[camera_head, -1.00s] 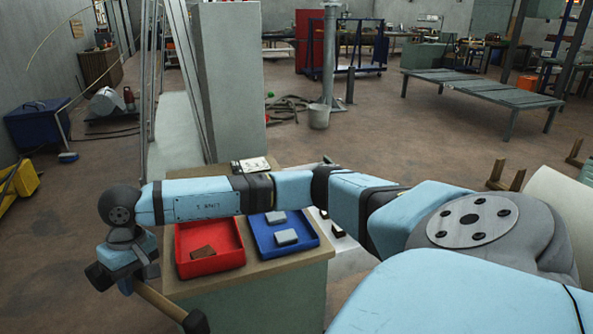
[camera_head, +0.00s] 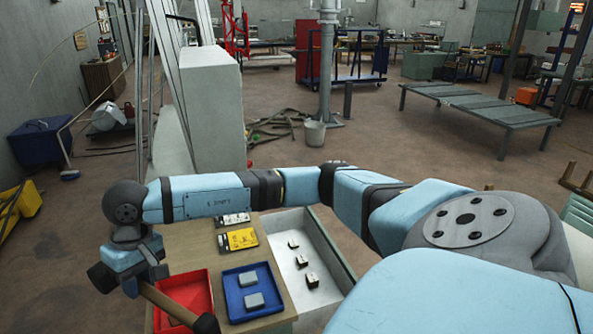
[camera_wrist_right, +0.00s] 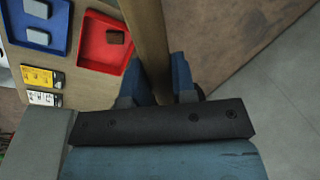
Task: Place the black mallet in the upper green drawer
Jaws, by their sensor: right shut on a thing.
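My right gripper (camera_head: 138,284) is shut on the wooden handle of the mallet (camera_head: 168,303). The mallet's dark head (camera_head: 206,324) shows at the bottom of the head view, above the cabinet's near left part. In the right wrist view the handle (camera_wrist_right: 150,38) runs up between the two fingers (camera_wrist_right: 157,88); the head is out of view there. My left gripper is not in view.
The cabinet top (camera_head: 190,243) carries a red tray (camera_head: 203,284) with a brown block, a blue tray (camera_head: 232,306) with two grey blocks, a yellow card (camera_head: 237,239) and a white card (camera_head: 233,219). A tall grey block (camera_head: 212,105) stands behind. Floor beyond the drawer is clear.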

